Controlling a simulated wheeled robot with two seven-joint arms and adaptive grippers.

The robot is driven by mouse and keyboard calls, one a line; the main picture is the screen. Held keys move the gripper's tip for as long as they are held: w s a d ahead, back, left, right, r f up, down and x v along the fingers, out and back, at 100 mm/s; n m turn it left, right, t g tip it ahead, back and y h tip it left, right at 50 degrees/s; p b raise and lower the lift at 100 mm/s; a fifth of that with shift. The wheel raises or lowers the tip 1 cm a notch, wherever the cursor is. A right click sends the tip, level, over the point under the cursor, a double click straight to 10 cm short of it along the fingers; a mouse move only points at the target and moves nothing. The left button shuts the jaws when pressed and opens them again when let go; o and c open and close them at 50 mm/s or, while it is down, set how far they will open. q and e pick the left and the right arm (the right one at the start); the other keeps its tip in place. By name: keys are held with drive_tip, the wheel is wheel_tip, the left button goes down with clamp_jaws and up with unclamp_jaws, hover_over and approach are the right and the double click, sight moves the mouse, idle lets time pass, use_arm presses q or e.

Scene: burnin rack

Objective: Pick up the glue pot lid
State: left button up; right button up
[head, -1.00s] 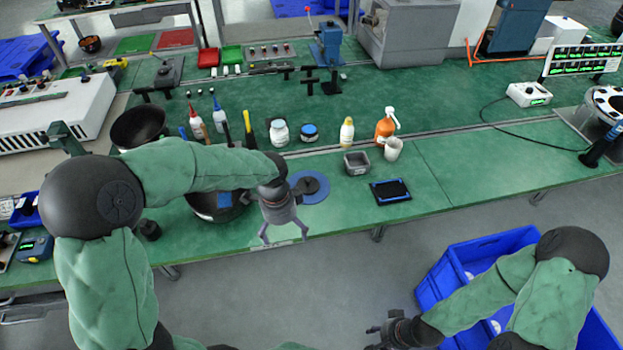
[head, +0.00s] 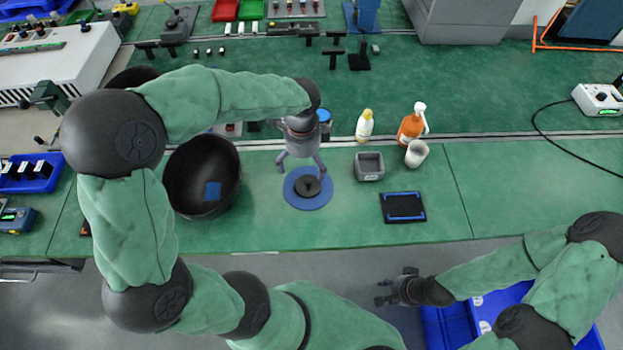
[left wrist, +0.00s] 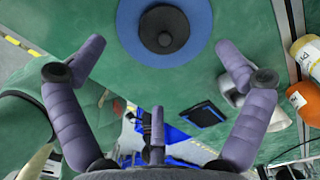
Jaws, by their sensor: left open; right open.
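A round black lid with a raised knob (head: 307,186), which looks like the glue pot lid, lies on a round blue mat (head: 300,202) near the bench's front edge. The lid also shows at the top of the left wrist view (left wrist: 164,28). My left gripper (head: 301,166) is open and empty, fingers pointing down, just behind and above the lid; no contact is visible. In the left wrist view its fingers are spread wide (left wrist: 160,50). My right gripper (head: 384,289) is open and empty, in front of the bench above the floor.
A black bowl (head: 185,170) stands left of the mat. A grey square container (head: 369,166), a white cup (head: 417,153), an orange pump bottle (head: 409,128), a yellow bottle (head: 364,126) and a black tray (head: 402,207) stand to the right.

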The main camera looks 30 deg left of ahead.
sight(306, 182)
use_arm(q)
wheel_tip(306, 182, down, 4)
drive_tip(key=shift+f+b, duration=0.25)
drive_tip(key=shift+b, duration=0.45)
drive_tip(key=f+b, duration=0.1)
drive_tip(key=f, duration=0.1)
drive_tip(key=f+b, duration=0.1)
drive_tip(key=f, duration=0.2)
drive_tip(key=shift+w+d+b, duration=0.15)
drive_tip(key=shift+d+b, duration=0.05)
drive_tip(key=shift+b, duration=0.15)
drive_tip(key=c, duration=0.9)
drive_tip(key=shift+c, duration=1)
